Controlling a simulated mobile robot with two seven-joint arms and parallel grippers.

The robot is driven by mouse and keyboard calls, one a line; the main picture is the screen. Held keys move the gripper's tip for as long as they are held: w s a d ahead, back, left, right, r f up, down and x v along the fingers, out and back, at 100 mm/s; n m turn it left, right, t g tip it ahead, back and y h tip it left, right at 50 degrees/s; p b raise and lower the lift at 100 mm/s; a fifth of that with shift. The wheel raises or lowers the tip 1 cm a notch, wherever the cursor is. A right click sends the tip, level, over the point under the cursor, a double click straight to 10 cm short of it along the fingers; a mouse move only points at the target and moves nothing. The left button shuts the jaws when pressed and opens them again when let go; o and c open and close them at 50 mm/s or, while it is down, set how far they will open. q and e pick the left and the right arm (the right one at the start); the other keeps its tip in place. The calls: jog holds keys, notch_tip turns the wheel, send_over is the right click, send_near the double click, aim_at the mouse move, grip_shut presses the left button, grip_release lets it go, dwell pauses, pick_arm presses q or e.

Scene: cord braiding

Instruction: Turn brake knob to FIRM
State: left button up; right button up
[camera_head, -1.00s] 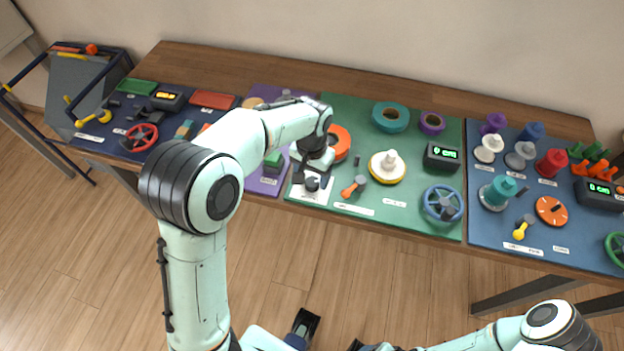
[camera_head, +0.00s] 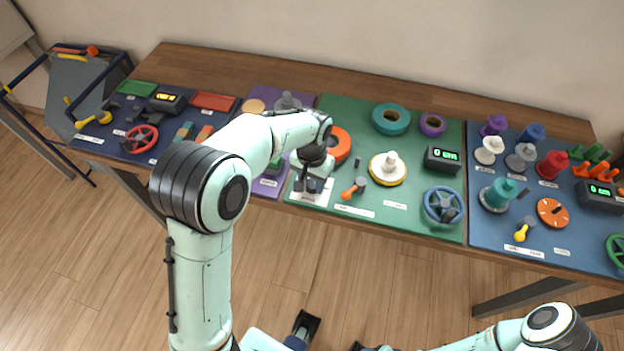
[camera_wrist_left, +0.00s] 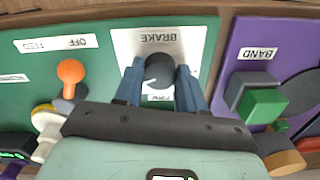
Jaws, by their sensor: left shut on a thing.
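The brake knob (camera_wrist_left: 158,70) is a dark round knob on a white plate (camera_wrist_left: 124,42) marked BRAKE, which appears upside down in the left wrist view. My left gripper (camera_wrist_left: 159,88) has its two blue fingers on either side of the knob and is shut on it. A pale pointer mark shows at the knob's lower left there. A small label below the knob is partly covered, and its word is hard to read. In the head view, my left gripper (camera_head: 308,182) is over the white plate (camera_head: 322,190) at the green panel's left edge and hides the knob.
An orange-handled lever (camera_head: 354,188) stands close to the right of the plate on the green panel (camera_head: 400,215). A green block (camera_wrist_left: 262,105) marked BAND is on the purple panel beside it. A white spool (camera_head: 388,167) and a blue handwheel (camera_head: 443,204) are farther right.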

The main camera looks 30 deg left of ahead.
pick_arm(q)
jog(key=shift+r, duration=0.1)
pick_arm(e)
jog(key=shift+r, duration=0.15)
pick_arm(q)
jog(key=n+p, duration=0.1)
jog(key=n, duration=0.1)
jog(key=shift+n+p, duration=0.4)
jog(key=n+p, duration=0.1)
jog(key=n, duration=0.2)
jog(key=shift+n+p, duration=0.35)
jog(key=shift+n, duration=0.05)
jog(key=n+p, duration=0.1)
jog(key=n, duration=0.2)
jog(key=shift+w, duration=0.1)
jog(key=shift+n+p, duration=0.9)
jog(key=shift+n, duration=1.1)
pick_arm(e)
jog(key=w+r, duration=0.3)
jog(key=r, duration=0.3)
jog(key=shift+w+r+t, duration=0.15)
jog(key=shift+r+t, duration=0.15)
jog(key=shift+r, duration=0.1)
pick_arm(q)
jog(key=o, duration=1.1)
jog(key=shift+c, duration=0.2)
